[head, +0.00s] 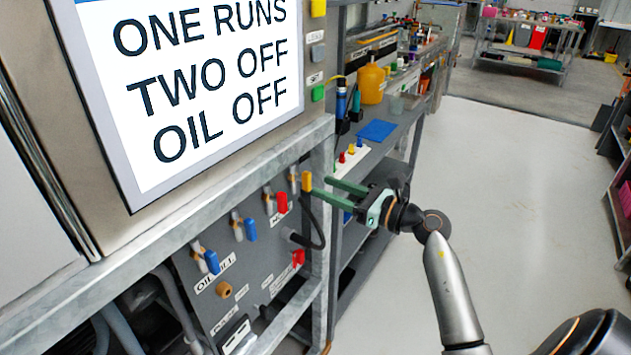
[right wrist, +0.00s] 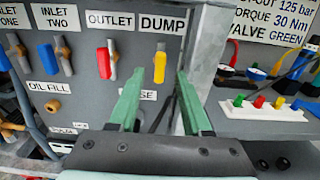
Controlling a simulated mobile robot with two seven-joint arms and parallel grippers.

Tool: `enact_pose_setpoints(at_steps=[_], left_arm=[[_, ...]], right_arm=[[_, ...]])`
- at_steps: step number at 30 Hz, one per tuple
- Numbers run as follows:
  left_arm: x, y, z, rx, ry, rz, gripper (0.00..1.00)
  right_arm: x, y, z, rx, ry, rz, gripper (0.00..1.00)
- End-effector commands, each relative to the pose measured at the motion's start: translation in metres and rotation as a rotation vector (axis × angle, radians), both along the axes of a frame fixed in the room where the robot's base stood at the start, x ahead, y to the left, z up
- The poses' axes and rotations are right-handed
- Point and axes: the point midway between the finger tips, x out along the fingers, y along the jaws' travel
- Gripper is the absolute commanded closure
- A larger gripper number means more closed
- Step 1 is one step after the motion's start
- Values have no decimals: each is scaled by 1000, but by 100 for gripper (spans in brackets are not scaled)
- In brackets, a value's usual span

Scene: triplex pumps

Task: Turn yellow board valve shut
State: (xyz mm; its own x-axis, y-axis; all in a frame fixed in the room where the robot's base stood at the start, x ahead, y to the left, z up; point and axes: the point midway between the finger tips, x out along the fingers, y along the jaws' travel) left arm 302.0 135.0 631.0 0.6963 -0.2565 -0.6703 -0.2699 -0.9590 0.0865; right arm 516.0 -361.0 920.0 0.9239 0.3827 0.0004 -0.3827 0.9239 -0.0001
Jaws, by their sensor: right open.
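The yellow board valve handle (head: 306,181) is at the right end of the row on the grey valve panel (head: 262,262). In the right wrist view the yellow handle (right wrist: 159,67) hangs upright under the label DUMP. My right gripper (head: 322,188) is open, its green fingers pointing at the panel close to the yellow handle. In the right wrist view the handle shows between the fingertips of the gripper (right wrist: 160,78). I cannot tell whether a finger touches it. My left gripper is out of view.
A red handle (right wrist: 103,63) under OUTLET and blue handles (right wrist: 46,58) under the inlet labels sit left of the yellow one. A metal frame post (head: 322,240) stands beside the panel. A shelf with a blue mat (head: 377,130) lies behind. The floor at right is clear.

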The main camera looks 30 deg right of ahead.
Motion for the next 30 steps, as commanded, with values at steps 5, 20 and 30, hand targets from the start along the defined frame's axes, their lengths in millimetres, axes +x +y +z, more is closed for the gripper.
enact_pose_setpoints(at_steps=[5, 20, 30], left_arm=[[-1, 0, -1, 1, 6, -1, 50], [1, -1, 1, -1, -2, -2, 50], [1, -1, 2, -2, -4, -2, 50]], right_arm=[[23, 10, 1, 2, -2, 0, 51], [34, 14, 0, 0, 0, 0, 56], [33, 14, 0, 0, 1, 0, 94]])
